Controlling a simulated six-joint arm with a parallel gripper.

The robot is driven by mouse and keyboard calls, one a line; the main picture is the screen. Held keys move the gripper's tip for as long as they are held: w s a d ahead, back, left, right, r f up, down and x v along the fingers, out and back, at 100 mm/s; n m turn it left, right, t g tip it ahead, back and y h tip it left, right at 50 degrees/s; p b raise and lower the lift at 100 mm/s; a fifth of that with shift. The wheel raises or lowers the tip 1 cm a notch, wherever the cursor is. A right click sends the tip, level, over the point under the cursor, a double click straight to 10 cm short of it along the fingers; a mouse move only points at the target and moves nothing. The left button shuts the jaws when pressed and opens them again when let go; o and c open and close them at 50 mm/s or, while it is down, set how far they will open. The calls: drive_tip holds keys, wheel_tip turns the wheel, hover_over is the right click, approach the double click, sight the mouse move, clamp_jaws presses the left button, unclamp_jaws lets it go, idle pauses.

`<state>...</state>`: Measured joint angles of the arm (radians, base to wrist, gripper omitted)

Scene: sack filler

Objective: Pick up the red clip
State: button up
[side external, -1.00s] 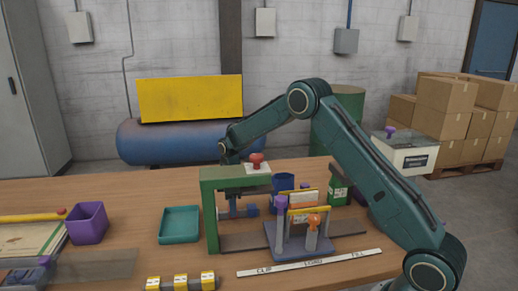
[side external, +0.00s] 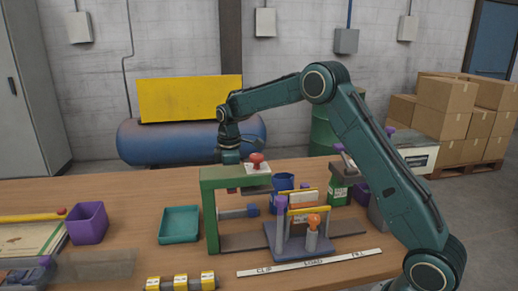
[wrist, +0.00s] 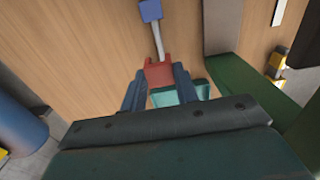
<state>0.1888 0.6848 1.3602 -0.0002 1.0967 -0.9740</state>
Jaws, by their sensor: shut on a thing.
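The red clip (wrist: 158,70) is between the fingertips of my gripper (wrist: 160,76) in the wrist view. My gripper is shut on it. In the side view my gripper (side external: 230,158) hangs above the bench behind the green frame (side external: 208,215).
The green frame stands close to my gripper, with a red knob (side external: 257,160) on top. A blue piece with a rod (side external: 238,212) lies behind it. A teal tray (side external: 180,224) and a purple bin (side external: 87,223) are to the left, with clear bench between them.

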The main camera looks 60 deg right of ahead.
wheel_tip(320, 180, up, 10)
drive_tip(key=shift+r, duration=0.25)
idle(0.3)
drive_tip(key=shift+s+d, duration=0.1)
idle(0.3)
drive_tip(key=s+d, duration=0.1)
drive_tip(key=s, duration=0.6)
drive_tip(key=s+d, duration=0.2)
drive_tip(key=s, duration=0.5)
drive_tip(key=s+d, duration=0.1)
drive_tip(key=s, duration=0.6)
drive_tip(key=shift+s+d+f, duration=0.25)
drive_tip(key=shift+s+f, duration=0.1)
drive_tip(key=shift+s, duration=0.05)
drive_tip(key=shift+f, duration=0.2)
drive_tip(key=shift+f, duration=1.75)
